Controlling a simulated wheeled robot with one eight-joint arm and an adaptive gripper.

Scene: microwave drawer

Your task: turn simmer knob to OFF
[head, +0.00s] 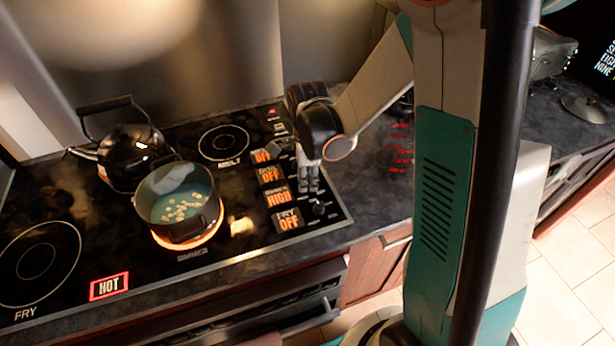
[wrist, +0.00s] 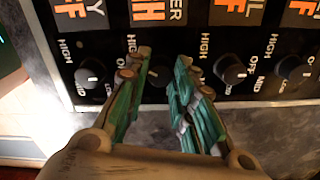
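The simmer knob (wrist: 159,75) is a dark round knob on the black control panel, partly hidden between my fingers in the wrist view. Its display (wrist: 150,9) is cut off at the top there; in the head view the simmer display (head: 278,198) reads HIGH in orange. My gripper (wrist: 163,58) is open, with one green finger on each side of the simmer knob. I cannot tell whether the fingers touch it. In the head view my gripper (head: 308,180) points down over the knob row, and the arm and gripper hide most of the knobs.
The fry knob (wrist: 90,77) is left of my fingers in the wrist view, and the boil knob (wrist: 230,70) is right. A pot (head: 179,197) sits on a glowing burner, with a black kettle (head: 128,150) behind. A HOT sign (head: 109,287) is lit. Countertop (head: 375,195) lies right.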

